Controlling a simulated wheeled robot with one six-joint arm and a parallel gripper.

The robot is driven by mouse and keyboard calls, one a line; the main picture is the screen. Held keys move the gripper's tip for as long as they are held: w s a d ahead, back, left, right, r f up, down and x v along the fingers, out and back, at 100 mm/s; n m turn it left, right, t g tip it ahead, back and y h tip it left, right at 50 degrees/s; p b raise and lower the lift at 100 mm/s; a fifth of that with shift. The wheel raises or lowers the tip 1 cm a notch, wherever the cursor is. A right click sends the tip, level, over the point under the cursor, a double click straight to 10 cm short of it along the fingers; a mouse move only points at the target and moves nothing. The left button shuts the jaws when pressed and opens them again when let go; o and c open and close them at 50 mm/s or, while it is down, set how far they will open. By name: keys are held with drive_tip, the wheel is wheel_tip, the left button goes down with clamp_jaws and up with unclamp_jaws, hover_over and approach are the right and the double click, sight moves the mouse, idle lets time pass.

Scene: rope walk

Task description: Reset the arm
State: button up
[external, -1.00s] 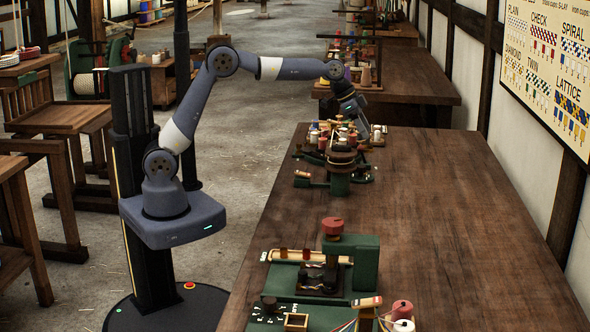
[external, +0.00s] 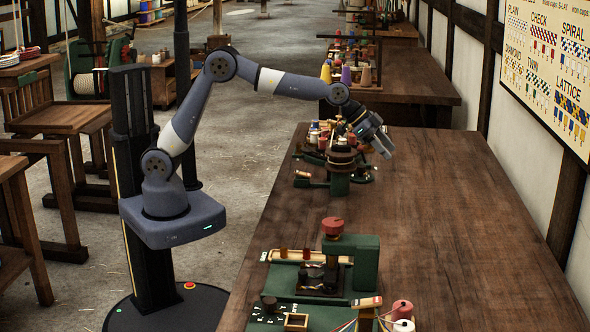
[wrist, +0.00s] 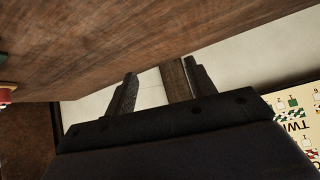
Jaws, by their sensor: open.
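My gripper (external: 385,146) is at the far end of the long wooden bench (external: 440,215), above its surface and tilted down to the right. In the wrist view my gripper's two fingers (wrist: 160,90) stand apart with nothing between them. Beyond them show the bench top (wrist: 160,50), the pale wall and a dark post. The arm reaches over from my column at the left, with the elbow raised.
A braiding stand (external: 341,165) with several bobbins is close below and left of my gripper. A green machine (external: 365,262) with a red knob stands at the near end. The bench's right half is clear. A pattern chart (external: 548,70) hangs on the right wall.

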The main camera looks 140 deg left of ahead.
drive_tip(key=w+d+t, duration=0.1)
drive_tip(key=w+d, duration=0.2)
drive_tip(key=w, duration=0.1)
drive_tip(key=r+n+g+h, duration=0.1)
drive_tip(key=n+g+h, duration=0.15)
drive_tip(key=g, duration=0.25)
hover_over(361, 166)
drive_tip(key=s+d, duration=0.3)
drive_tip(key=shift+y, duration=0.25)
drive_tip(key=x, duration=0.5)
drive_tip(key=s+d+x, duration=0.1)
drive_tip(key=x, duration=0.3)
drive_tip(key=f+x, duration=0.1)
drive_tip(key=x, duration=0.4)
drive_tip(key=shift+s+d+f, duration=0.15)
drive_tip(key=shift+f, duration=0.05)
drive_tip(key=shift+f+n, duration=0.15)
drive_tip(key=shift+n, duration=0.7)
drive_tip(key=shift+n+g+y+p, duration=0.55)
drive_tip(key=shift+n+g, duration=0.45)
drive_tip(key=shift+n, duration=1.2)
